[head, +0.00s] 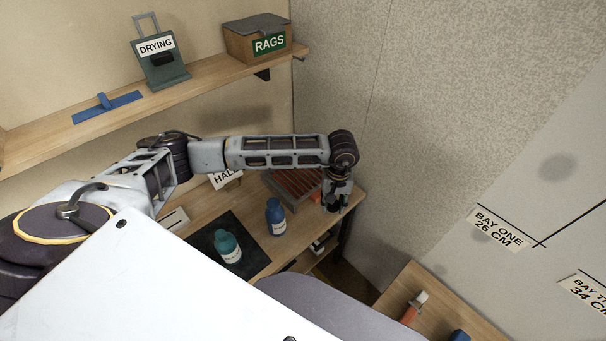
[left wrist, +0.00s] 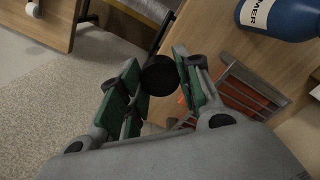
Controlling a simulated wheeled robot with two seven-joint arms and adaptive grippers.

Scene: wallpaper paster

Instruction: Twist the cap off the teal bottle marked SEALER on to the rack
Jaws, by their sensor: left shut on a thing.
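The teal bottle (head: 228,246) stands upright on a dark mat on the bench; its label is too small to read, and I cannot tell whether its mouth is bare. My left gripper (head: 335,203) is well to its right, pointing down by the right end of the slatted rack (head: 285,184). In the left wrist view my left gripper (left wrist: 158,82) is shut on a round black cap (left wrist: 160,75), held between its green pads. The rack (left wrist: 243,88) lies just right of the fingers there. I cannot tell whether the cap touches it. My right gripper is not in view.
A blue bottle (head: 275,218) stands right of the teal one; it also shows in the left wrist view (left wrist: 280,17). The dark mat (head: 253,257) is under the teal bottle. A wall bounds the bench on the right. A shelf (head: 215,68) runs above, with a RAGS box (head: 257,40).

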